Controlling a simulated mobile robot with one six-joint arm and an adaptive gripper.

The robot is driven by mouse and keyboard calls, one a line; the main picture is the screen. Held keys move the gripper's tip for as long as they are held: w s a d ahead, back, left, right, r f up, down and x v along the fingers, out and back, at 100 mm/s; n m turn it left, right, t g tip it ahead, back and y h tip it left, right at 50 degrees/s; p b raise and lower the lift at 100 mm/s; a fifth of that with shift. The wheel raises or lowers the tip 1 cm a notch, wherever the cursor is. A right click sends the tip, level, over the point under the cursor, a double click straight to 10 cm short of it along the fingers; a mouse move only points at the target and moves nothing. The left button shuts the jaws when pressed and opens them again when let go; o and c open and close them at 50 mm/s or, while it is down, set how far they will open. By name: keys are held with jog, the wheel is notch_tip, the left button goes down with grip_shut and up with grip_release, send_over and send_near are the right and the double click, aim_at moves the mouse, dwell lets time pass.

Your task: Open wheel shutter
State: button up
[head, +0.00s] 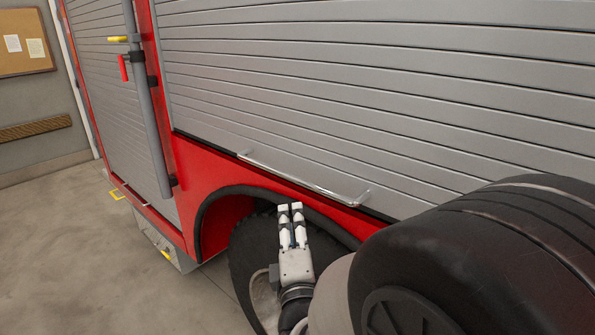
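The wheel shutter (400,90) is a broad grey slatted roller door above the wheel arch of a red truck. It is down, its bottom edge along the red body. A silver bar handle (300,178) runs along its lower edge. My gripper (290,207) is in front of the wheel arch, below the handle in the picture and apart from it. My own arm hides the lower right of the shutter.
A black tyre (245,255) sits in the wheel arch behind my gripper. To the left are a grey upright pole (147,110) with red and yellow levers and another grey shutter (105,70). Bare floor (70,240) lies at the left. A corkboard (25,43) hangs on the wall.

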aim_at(288, 179)
jog(key=w, duration=0.5)
jog(key=w+a+r, duration=0.1)
jog(key=w, duration=0.4)
jog(key=w+a+r+b, duration=0.1)
jog(key=w, duration=0.5)
jog(key=shift+r, duration=0.1)
jog(key=shift+c, duration=0.4)
grip_shut()
